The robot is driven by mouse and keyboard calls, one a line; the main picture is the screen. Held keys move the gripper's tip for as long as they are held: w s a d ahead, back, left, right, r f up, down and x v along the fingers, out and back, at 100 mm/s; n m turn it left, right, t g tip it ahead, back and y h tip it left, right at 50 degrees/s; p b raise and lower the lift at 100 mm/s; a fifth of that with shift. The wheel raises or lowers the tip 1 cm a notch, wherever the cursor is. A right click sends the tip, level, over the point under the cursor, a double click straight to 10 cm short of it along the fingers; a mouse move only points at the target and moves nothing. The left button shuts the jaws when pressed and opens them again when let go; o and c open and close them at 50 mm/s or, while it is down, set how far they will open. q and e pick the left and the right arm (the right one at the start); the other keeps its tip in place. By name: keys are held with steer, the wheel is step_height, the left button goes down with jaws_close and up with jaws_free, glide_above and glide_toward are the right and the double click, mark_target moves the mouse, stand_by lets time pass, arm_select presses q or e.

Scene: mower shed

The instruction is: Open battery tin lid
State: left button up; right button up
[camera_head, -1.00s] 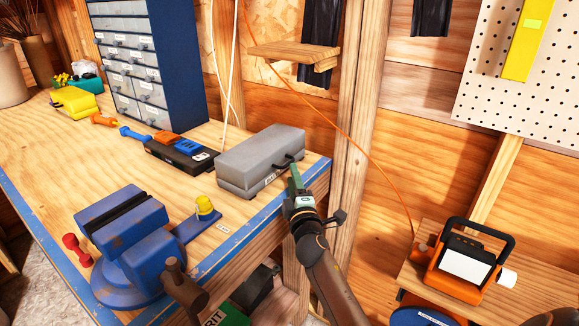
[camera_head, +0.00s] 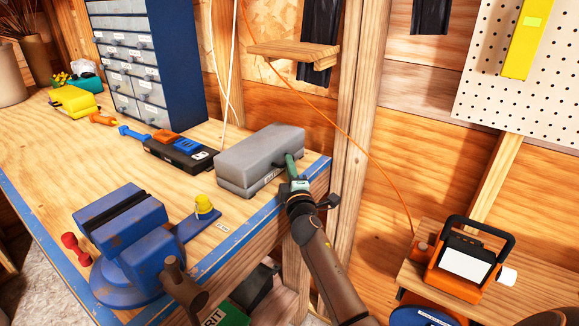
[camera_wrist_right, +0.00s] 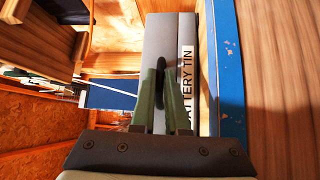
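The battery tin (camera_head: 236,182) is a grey box with a rounded grey lid (camera_head: 258,150) on the bench's right end. The lid looks closed, with a thin seam below it. In the wrist view the label (camera_wrist_right: 186,85) reads "BATTERY TIN". My right gripper (camera_head: 291,168) is at the tin's front right side. In the wrist view its green fingers (camera_wrist_right: 161,85) stand close on either side of the black handle (camera_wrist_right: 160,68) and appear shut on it. The handle is mostly hidden by the fingers. My left gripper is out of view.
A blue vise (camera_head: 125,240) stands at the bench's near corner, with a yellow-topped item (camera_head: 204,205) beside it. A black case (camera_head: 178,153) with orange and blue parts lies left of the tin. A wooden post (camera_head: 352,130) rises to the right.

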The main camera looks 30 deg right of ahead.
jaws_close()
stand_by(0.8)
steer(key=shift+r, duration=0.1)
